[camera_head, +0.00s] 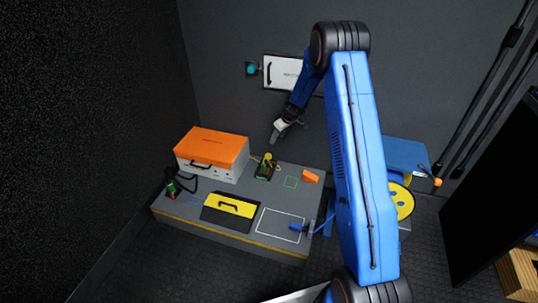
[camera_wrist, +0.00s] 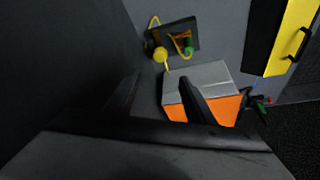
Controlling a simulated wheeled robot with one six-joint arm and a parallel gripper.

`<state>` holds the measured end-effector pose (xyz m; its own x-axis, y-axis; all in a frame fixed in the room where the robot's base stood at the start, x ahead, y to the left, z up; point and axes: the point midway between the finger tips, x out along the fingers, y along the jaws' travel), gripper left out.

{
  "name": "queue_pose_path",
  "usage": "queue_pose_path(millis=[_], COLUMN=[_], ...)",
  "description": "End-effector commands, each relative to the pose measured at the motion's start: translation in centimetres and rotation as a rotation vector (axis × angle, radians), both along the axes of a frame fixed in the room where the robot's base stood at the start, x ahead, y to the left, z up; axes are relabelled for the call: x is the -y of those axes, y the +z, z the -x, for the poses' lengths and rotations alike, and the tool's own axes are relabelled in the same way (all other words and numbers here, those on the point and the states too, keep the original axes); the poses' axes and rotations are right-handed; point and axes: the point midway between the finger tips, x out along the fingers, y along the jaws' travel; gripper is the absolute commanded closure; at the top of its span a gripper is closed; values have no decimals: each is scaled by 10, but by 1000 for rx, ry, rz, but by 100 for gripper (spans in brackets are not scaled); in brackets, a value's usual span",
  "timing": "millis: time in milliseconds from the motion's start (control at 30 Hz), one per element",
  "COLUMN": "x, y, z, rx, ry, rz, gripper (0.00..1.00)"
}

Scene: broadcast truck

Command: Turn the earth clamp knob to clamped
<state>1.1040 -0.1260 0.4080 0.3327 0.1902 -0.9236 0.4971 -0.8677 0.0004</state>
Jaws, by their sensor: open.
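The earth clamp unit (camera_head: 264,174) is a small dark block on the bench, with yellow and green parts on it. In the wrist view its dark plate (camera_wrist: 207,29) carries a round yellow part (camera_wrist: 160,54), which looks like the knob, a yellow cable and a green part (camera_wrist: 188,46). I cannot read the knob's setting. My gripper (camera_head: 275,138) is open above and behind the unit, apart from it. In the wrist view its two dark fingers (camera_wrist: 158,88) are spread, with nothing seen between them but the bench and box beyond.
An orange-lidded box (camera_head: 211,143) stands left of the unit. A yellow panel with a handle (camera_head: 230,205) lies in front. An orange piece (camera_head: 310,177) is to the right. A white case (camera_head: 282,73) hangs on the back wall.

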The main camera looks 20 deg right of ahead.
Motion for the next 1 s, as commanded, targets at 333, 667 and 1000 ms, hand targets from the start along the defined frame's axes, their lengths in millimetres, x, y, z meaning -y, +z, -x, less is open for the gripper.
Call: queue_pose_path(millis=[333, 667, 1000], x=[-10, -21, -30], y=[-45, -98, -145], z=[-15, -34, -51], rx=[-3, -3, -2], ry=[0, 1, -1], rz=[-1, -1, 0], gripper=[51, 51, 51])
